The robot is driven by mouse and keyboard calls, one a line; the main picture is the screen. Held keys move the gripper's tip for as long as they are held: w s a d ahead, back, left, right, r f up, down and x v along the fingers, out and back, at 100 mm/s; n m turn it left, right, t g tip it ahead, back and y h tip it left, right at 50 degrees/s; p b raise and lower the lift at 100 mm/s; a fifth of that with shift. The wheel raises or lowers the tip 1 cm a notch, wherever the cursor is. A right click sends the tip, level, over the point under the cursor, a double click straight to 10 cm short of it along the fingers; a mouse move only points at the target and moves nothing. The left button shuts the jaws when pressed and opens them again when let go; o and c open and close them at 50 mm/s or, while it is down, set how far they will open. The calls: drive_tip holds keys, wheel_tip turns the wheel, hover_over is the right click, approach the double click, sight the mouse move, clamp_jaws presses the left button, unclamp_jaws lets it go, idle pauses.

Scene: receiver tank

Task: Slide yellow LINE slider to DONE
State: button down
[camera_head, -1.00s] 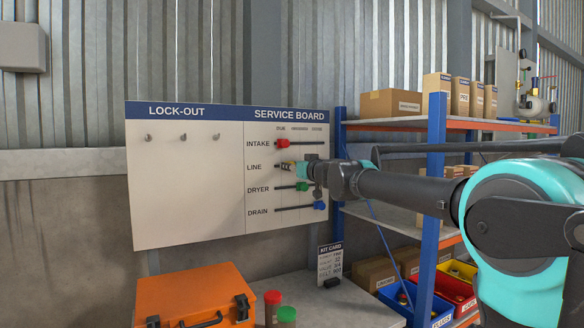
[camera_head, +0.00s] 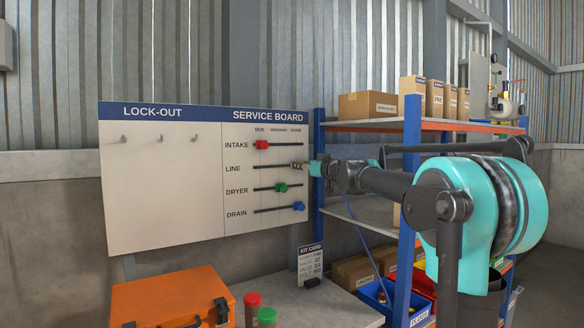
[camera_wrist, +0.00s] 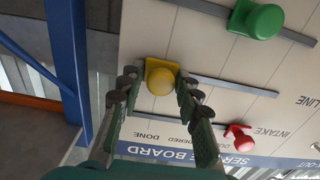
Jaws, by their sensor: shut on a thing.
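The yellow LINE slider (camera_wrist: 160,80) shows in the wrist view as a round knob on a square base. It sits at the end of its grey track (camera_wrist: 235,87) on the DONE side, in line with the DONE label (camera_wrist: 142,136). My gripper (camera_wrist: 157,88) has one finger on each side of the knob and is shut on it. In the head view my gripper (camera_head: 300,165) is at the right end of the LINE track (camera_head: 270,168), and the slider is mostly hidden by the fingers.
On the service board (camera_head: 170,205), the red INTAKE slider (camera_head: 262,145) is left, the green DRYER slider (camera_head: 281,188) between the ends, and the blue DRAIN slider (camera_head: 298,206) at the right end. A blue shelf post (camera_head: 319,190) stands close to the board's right edge.

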drive_tip(key=shift+w+d, duration=0.1)
drive_tip(key=shift+d, duration=0.1)
drive_tip(key=c, duration=1.3)
unclamp_jaws()
drive_tip(key=v, duration=1.2)
